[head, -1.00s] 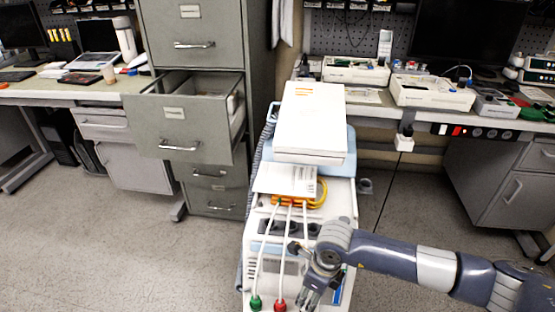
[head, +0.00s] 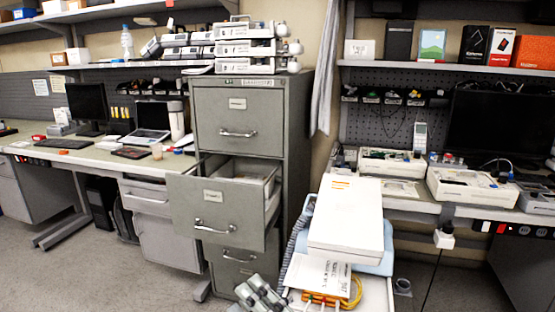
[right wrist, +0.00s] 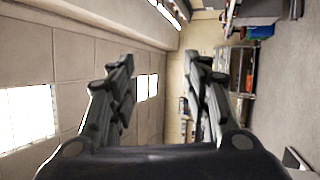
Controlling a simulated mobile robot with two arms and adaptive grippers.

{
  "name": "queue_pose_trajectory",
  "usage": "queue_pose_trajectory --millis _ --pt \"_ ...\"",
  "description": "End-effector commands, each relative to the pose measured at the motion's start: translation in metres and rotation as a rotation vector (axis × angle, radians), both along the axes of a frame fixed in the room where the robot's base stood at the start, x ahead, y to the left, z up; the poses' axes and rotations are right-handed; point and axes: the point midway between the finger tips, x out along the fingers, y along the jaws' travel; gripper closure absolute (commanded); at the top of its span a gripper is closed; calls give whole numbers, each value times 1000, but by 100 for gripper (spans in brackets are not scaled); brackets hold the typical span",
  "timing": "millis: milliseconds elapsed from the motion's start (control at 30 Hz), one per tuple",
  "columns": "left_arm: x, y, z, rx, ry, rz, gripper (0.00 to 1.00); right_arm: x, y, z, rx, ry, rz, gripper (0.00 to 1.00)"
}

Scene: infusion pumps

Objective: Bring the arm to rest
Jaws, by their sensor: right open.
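My right gripper (head: 262,294) shows at the bottom edge of the head view, fingers pointing up and to the left. It is just left of the white cart's top and in front of the filing cabinet's lower drawers. In the right wrist view its two fingers (right wrist: 158,70) stand wide apart with nothing between them. Beyond them that view shows the room turned on its side. The rest of the right arm is below the head picture. My left gripper is in no view.
A grey filing cabinet (head: 290,120) has one drawer (head: 222,212) pulled out. A cart carries a white case (head: 346,222) and an orange-and-yellow item (head: 326,298). Benches with devices (head: 460,190) stand at both sides. Floor at lower left is clear.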

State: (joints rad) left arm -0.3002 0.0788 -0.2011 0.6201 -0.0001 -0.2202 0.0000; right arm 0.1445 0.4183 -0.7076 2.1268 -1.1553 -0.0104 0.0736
Motion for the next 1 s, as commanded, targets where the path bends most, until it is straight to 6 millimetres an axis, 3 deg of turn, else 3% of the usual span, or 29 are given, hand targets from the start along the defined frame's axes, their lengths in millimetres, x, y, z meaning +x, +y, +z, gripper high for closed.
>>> queue_pose_trajectory --millis 133,267,367,500,600,700,933,1000 --pt "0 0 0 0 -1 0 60 36 -77 -14 272 291 -268 55" --pt "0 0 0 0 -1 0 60 47 -145 -63 459 577 -498 55" --pt "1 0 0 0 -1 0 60 34 -189 -115 570 815 -666 55" --pt "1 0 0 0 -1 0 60 -13 -230 -192 675 1158 -874 55" --pt "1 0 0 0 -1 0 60 -57 -244 -234 711 1376 -986 55" --pt "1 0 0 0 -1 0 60 -100 -249 -264 726 1562 -1068 55" --pt "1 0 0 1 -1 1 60 -195 -247 -299 709 1927 -1193 55" --pt "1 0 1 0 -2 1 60 -192 -246 -316 700 1942 -1199 55"
